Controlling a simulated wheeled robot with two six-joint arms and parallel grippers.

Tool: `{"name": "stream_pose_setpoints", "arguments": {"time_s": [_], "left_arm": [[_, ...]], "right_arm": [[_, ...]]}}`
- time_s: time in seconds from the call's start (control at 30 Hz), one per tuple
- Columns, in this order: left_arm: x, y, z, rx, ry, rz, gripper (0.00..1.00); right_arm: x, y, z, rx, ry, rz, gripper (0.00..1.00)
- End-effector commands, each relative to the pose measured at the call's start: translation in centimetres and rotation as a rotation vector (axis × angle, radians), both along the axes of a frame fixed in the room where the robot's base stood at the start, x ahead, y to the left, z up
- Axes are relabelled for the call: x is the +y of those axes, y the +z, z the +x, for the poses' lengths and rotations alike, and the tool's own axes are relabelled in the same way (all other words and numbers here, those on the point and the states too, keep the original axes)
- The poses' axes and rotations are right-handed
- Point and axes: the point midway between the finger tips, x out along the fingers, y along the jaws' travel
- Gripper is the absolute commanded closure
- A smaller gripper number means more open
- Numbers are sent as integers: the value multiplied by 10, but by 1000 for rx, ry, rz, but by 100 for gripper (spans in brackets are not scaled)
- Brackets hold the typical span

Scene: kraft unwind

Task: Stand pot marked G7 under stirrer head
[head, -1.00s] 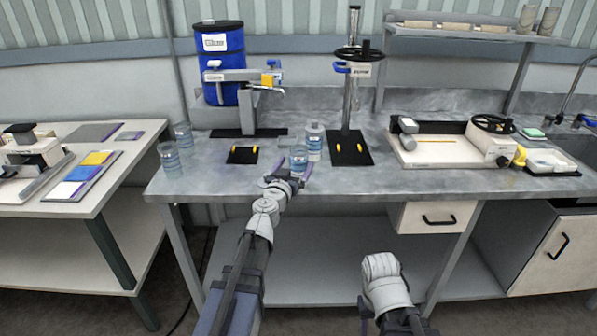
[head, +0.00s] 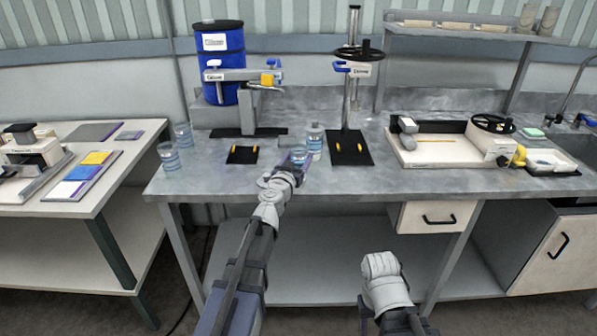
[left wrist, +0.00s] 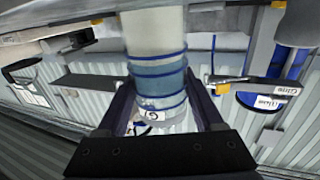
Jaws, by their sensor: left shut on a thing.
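My left gripper (head: 290,168) is shut on a clear pot with blue bands (head: 300,154) near the bench's front edge. A stand with a horizontal arm (head: 240,75) is behind and left, over a similar plate (head: 242,155). I cannot tell which bears the stirrer head.
Another clear pot (head: 314,138) stands just behind the held one. Two more pots (head: 169,156) (head: 182,135) stand at the bench's left end. A blue drum (head: 221,55) is at the back. A white machine (head: 445,145) occupies the right. Bench between is free.

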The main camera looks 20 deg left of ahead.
Motion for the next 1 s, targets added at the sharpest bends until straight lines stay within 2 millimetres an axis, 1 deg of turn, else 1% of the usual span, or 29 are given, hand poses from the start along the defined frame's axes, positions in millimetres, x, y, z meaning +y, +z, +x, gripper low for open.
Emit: {"name": "stream_pose_setpoints", "arguments": {"time_s": [0.03, 0.3, 0.37, 0.53, 0.67, 0.87, 1.0], "left_arm": [[0, 0, 0, 0, 0, 0, 64], [0, 0, 0, 0, 0, 0, 94], [0, 0, 0, 0, 0, 0, 100], [0, 1, 0, 0, 0, 0, 100], [0, 5, 0, 0, 0, 0, 100], [0, 23, 0, 0, 0, 0, 100], [0, 43, 0, 0, 0, 0, 100]], "right_arm": [[0, 0, 0, 0, 0, 0, 50], [0, 0, 0, 0, 0, 0, 50], [0, 0, 0, 0, 0, 0, 50], [0, 1, 0, 0, 0, 0, 50], [0, 5, 0, 0, 0, 0, 50], [0, 23, 0, 0, 0, 0, 50], [0, 43, 0, 0, 0, 0, 50]]}}
